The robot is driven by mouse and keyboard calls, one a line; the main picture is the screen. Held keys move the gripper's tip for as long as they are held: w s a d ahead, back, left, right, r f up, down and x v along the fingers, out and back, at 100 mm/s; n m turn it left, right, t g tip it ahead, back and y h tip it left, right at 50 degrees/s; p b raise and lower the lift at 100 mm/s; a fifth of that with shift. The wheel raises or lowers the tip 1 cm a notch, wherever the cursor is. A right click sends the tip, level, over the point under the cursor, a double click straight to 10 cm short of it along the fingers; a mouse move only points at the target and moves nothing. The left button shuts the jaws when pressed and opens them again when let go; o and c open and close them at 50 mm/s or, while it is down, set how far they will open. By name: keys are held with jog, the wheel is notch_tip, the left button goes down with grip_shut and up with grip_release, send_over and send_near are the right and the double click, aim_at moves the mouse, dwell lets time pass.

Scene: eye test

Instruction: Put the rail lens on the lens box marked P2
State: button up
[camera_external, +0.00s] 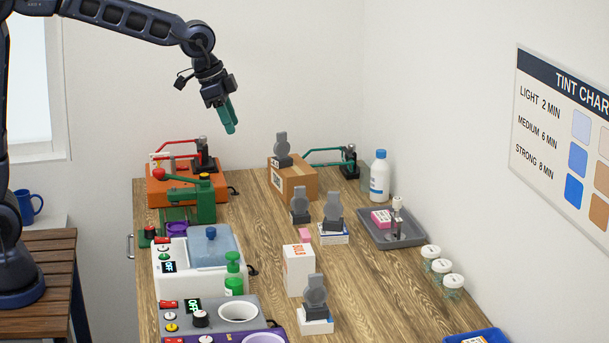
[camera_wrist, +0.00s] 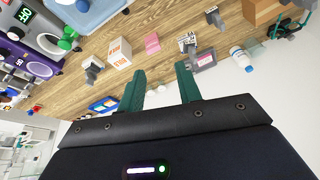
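My gripper (camera_external: 231,130) hangs high above the back of the table, pointing down. In the wrist view its two green fingers (camera_wrist: 161,68) are apart with nothing held between them. Several similar dark grey round-topped pieces on square feet show. One stands on a cardboard box (camera_external: 292,182), one (camera_external: 300,206) seems to be on the table, one (camera_external: 333,209) on a low white stack (camera_external: 334,237), and one (camera_external: 315,292) on a small white box (camera_external: 316,325) in front. I cannot read a P2 mark, nor tell which piece is the rail lens.
A white box with orange letters (camera_external: 298,273) stands mid-table by a pink block (camera_external: 305,235). A grey tray (camera_external: 415,240), white bottle (camera_external: 379,176) and several jars (camera_external: 442,268) line the right side. Machines, including an orange one (camera_external: 178,192), fill the left.

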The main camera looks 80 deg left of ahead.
jog(key=s+d+r+n, duration=0.1)
jog(key=s+d+r, duration=0.15)
jog(key=s, duration=1.55)
jog(key=s+f+n, duration=0.1)
jog(key=s+f, duration=0.1)
jog(key=s, duration=0.7)
jog(key=s+f+n, duration=0.1)
jog(key=s+f, duration=0.1)
jog(key=s, duration=0.7)
jog(key=shift+s+a+f+t, duration=0.15)
jog(key=shift+s+a+t, duration=0.05)
jog(key=shift+s+t, duration=0.15)
